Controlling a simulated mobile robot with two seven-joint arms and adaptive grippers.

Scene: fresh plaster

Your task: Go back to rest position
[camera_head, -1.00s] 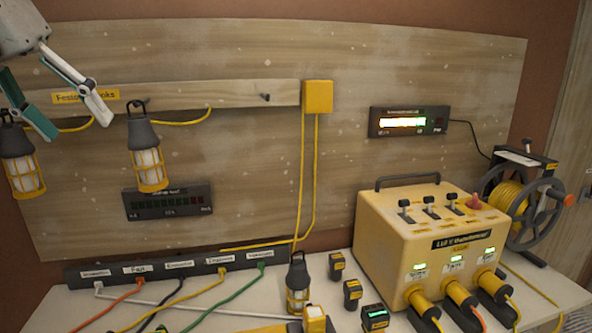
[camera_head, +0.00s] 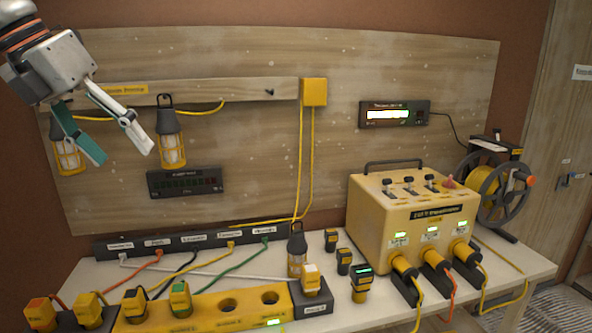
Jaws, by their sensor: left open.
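My left gripper (camera_head: 113,140) comes in at the upper left of the head view. Its two fingers, with teal and white parts, are spread apart and hold nothing. It is in front of the wooden wall panel, beside two caged lanterns. One lantern (camera_head: 171,145) hangs just right of the fingers. The other lantern (camera_head: 67,157) hangs behind the fingers and is partly covered by them. I cannot tell the exact gap between fingers and lanterns. My right gripper is not in the view.
The bench holds a yellow transformer box (camera_head: 407,238), a cable reel (camera_head: 497,190), a third lantern (camera_head: 297,252), a yellow socket block (camera_head: 205,306) and several small plugs. A strip with coloured cables (camera_head: 190,240) runs along the back. A hook rail (camera_head: 215,91) is on the panel.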

